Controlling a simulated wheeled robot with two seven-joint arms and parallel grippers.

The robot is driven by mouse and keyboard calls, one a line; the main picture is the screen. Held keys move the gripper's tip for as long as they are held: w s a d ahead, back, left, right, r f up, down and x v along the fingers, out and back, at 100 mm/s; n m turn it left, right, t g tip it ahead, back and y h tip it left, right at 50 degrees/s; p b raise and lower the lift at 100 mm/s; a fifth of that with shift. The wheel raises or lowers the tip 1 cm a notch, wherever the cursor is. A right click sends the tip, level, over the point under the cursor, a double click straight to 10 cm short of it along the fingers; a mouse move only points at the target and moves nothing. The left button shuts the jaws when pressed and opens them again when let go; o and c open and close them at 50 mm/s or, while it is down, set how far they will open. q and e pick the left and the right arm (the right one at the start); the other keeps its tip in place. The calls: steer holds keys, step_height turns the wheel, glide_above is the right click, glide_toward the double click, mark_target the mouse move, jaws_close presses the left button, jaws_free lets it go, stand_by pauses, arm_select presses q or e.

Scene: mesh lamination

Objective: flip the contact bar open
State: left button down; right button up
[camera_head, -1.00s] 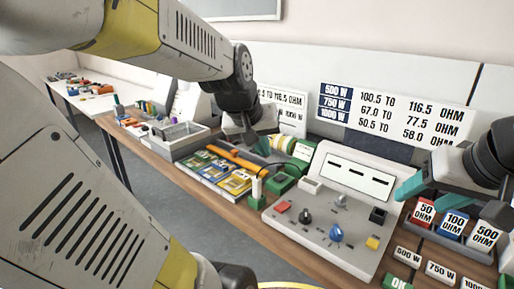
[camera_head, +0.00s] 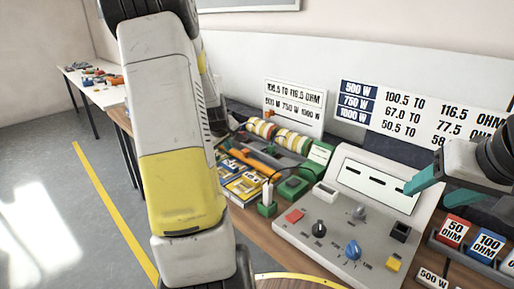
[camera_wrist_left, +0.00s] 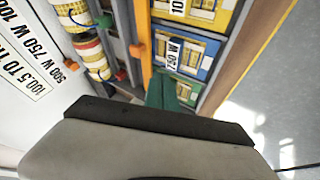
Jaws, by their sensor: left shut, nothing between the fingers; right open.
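The orange bar (camera_head: 262,157), which looks like the contact bar, lies along the fixture beside the colored cards. It also shows in the left wrist view (camera_wrist_left: 145,40), running away from the gripper. My left gripper (camera_wrist_left: 166,92) shows its teal fingers shut and empty, close to the near end of the orange bar; whether they touch it I cannot tell. In the head view my left arm hides that gripper. My right gripper (camera_head: 432,193) is open and empty over the right side of the control panel.
The grey control panel (camera_head: 310,240) with knobs stands right of the fixture. Yellow and blue cards (camera_head: 245,185) lie in front of the bar, striped rolls (camera_head: 290,138) behind it. Resistor blocks (camera_head: 453,231) sit at the right. The bench's front edge borders open floor.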

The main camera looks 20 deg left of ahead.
mark_target(248, 150)
arm_select(q)
steer(key=x, duration=1)
steer(key=shift+f, duration=0.2)
steer(key=shift+w+d+r, duration=0.1)
steer(key=shift+w+d, duration=0.2)
steer(key=shift+w, duration=0.3)
steer(key=shift+w+d+r, duration=0.1)
steer(key=shift+w+d, duration=0.2)
steer(key=shift+w, duration=0.3)
steer(key=shift+w+d, duration=0.15)
steer(key=shift+w, duration=0.5)
steer(key=shift+w+d, duration=0.3)
steer(key=shift+w, duration=0.4)
steer(key=shift+w+d, duration=0.3)
steer(key=shift+w, duration=0.4)
steer(key=shift+w+d, duration=0.3)
steer(key=shift+w, duration=0.4)
